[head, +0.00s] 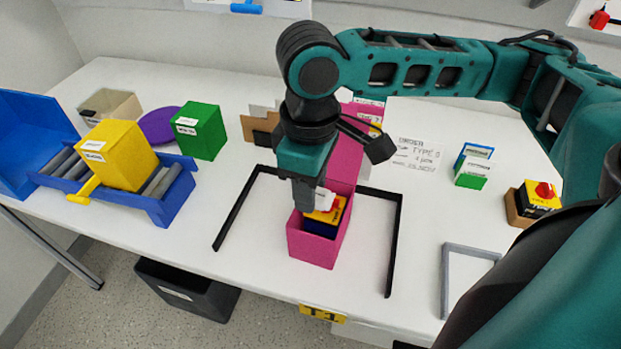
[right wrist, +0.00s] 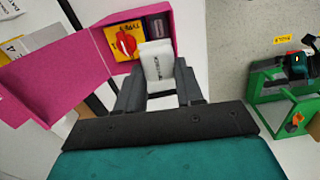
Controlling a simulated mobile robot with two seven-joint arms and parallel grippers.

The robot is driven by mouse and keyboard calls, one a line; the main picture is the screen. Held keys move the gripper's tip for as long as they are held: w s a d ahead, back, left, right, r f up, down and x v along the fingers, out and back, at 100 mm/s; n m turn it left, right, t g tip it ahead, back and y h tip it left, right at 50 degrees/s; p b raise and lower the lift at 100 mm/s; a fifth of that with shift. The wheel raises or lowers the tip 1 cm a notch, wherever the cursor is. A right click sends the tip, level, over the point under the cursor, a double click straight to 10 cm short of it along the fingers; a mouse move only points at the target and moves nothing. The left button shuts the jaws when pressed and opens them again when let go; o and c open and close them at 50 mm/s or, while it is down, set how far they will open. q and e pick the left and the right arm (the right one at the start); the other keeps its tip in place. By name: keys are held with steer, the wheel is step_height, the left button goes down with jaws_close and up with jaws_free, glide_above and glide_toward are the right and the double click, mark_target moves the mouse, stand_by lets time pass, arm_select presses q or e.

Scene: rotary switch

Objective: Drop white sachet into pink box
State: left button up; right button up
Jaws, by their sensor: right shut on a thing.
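The pink box (head: 312,250) stands open on the white table inside a black frame, with its lid raised at the back. In the right wrist view its pink wall (right wrist: 188,25) is at the top. A yellow rotary switch with a red knob (right wrist: 126,42) sits inside the box, next to a dark item. My right gripper (head: 312,200) is over the box, pointing down. It is shut on the white sachet (right wrist: 157,62), which has dark print on it and is held at the box's opening. I cannot tell whether the sachet touches the switch. My left gripper is not in view.
A blue roller stand (head: 160,209) with a yellow box (head: 115,155) is at the left, near a green box (head: 200,130). A second switch (head: 538,198) stands at the right beside a grey frame (head: 445,285). A dark bin (head: 185,290) is on the floor below.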

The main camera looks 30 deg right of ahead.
steer(key=o, duration=1.1)
steer(key=shift+r+p, duration=1)
steer(key=shift+r, duration=3)
steer(key=shift+a, duration=0.1)
